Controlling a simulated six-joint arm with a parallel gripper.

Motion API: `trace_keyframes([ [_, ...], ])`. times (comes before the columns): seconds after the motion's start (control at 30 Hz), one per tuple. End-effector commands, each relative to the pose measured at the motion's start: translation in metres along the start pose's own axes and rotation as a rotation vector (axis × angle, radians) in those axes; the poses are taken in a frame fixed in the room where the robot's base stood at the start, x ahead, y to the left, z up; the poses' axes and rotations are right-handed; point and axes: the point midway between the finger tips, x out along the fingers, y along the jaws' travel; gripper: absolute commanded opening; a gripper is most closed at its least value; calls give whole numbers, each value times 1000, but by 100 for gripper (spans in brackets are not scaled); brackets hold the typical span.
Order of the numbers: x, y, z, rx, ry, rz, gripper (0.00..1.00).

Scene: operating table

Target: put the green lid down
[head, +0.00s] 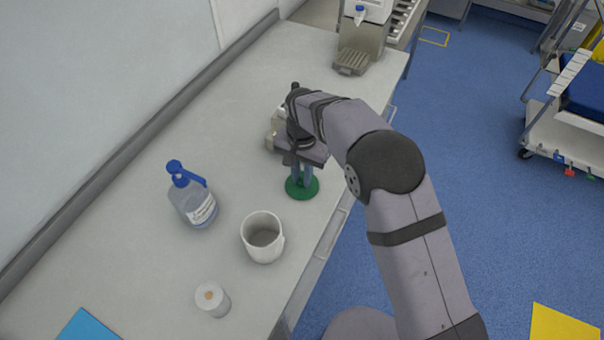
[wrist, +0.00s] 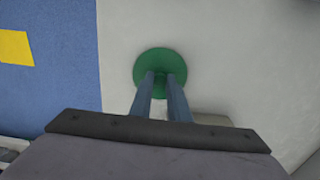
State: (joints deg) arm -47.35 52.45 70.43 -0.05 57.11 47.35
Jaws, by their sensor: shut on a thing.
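The green lid (head: 301,187) is a flat round disc at the right edge of the grey-white counter, low over or on its top; I cannot tell which. It also shows in the wrist view (wrist: 160,66), with its centre between my fingertips. My gripper (head: 302,178) points down and is shut on the lid's middle. In the wrist view the two blue-grey fingers (wrist: 161,78) come together at the lid, and they hide part of its near side.
A white mug (head: 262,240), a blue-topped pump bottle (head: 196,200) and a white roll (head: 212,299) stand on the counter (head: 150,270) left of and nearer than the lid. A pale object (head: 273,130) is partly hidden behind my gripper. The counter's edge drops to blue floor at right.

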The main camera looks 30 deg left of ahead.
Motion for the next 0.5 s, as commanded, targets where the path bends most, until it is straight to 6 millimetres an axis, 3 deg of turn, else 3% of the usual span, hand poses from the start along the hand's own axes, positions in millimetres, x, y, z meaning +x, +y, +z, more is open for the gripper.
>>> trace_keyframes([
  [0.2, 4, 0, 0, 0, 0, 0, 0],
  [0.23, 4, 0, 0, 0, 0, 0, 18],
  [0.3, 3, 0, 0, 0, 0, 0, 34],
  [0.5, 3, 0, 0, 0, 0, 0, 34],
])
